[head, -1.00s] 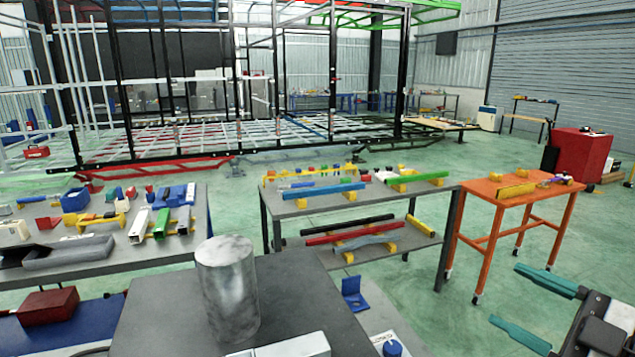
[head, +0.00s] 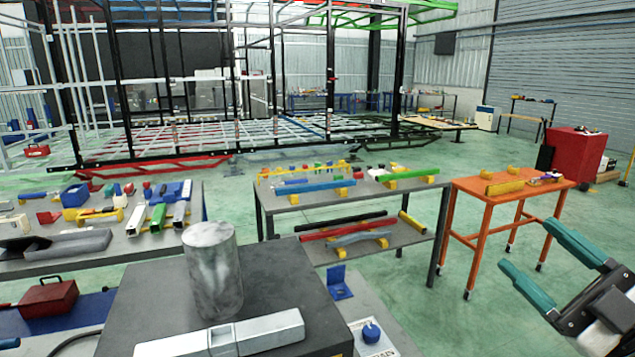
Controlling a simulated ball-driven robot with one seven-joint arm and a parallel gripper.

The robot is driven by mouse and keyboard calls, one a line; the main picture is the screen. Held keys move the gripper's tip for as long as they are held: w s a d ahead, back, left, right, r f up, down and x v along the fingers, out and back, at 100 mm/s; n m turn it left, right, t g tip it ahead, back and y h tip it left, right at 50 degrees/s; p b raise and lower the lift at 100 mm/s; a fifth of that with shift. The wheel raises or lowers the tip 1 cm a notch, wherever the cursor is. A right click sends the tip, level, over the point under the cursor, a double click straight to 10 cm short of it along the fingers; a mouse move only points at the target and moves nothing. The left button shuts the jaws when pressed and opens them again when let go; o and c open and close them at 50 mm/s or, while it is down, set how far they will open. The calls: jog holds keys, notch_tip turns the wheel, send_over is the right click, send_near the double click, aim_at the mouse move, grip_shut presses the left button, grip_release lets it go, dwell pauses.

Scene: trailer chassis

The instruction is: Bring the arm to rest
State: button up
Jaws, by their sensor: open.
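My gripper (head: 548,259) shows at the right edge of the head view. Its two teal fingers are spread apart with nothing between them. It hangs over open green floor, to the right of and in front of the orange table (head: 470,193) in the picture, and touches nothing that I can see. Part of my arm behind it is cut off by the right edge.
A dark block (head: 275,275) bearing a grey metal cylinder (head: 213,270) and a light metal bar (head: 222,338) is in the near foreground. A grey two-level table (head: 262,208) with coloured bars stands mid-room. A red cabinet (head: 575,155) is at the right. Green floor is clear around my gripper.

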jog(key=d+m+t+h, duration=0.6)
jog(key=d+m+h, duration=0.2)
jog(key=m+h, duration=0.85)
jog(key=s+d+f+m+g+h, duration=0.25)
jog(key=f+g, duration=0.25)
jog(key=f, duration=0.4)
jog(key=s+d+f+m+g+h, duration=0.15)
jog(key=f+m+g, duration=0.3)
jog(key=f, duration=0.45)
jog(key=s+a+f+n+g+y, duration=0.1)
jog(key=s+a+f+g+y, duration=0.1)
jog(key=s+f, duration=0.3)
jog(key=s+a+f+n+g+y, duration=0.2)
jog(key=s+a+f+g, duration=0.2)
jog(key=f, duration=0.7)
jog(key=s+a+f+n+g+y, duration=0.2)
jog(key=s+a+f+g, duration=0.2)
jog(key=s+f, duration=0.4)
jog(key=shift+s+f+g+y, duration=0.25)
jog(key=shift+g+y, duration=0.1)
jog(key=shift+g, duration=0.4)
jog(key=s+g, duration=0.1)
jog(key=s, duration=0.1)
jog(key=s+a+f+n+g, duration=0.1)
jog(key=s, duration=0.1)
jog(key=s+a+f+n+g+y, duration=0.1)
jog(key=s, duration=0.1)
jog(key=shift+s, duration=0.35)
jog(key=shift+c, duration=0.3)
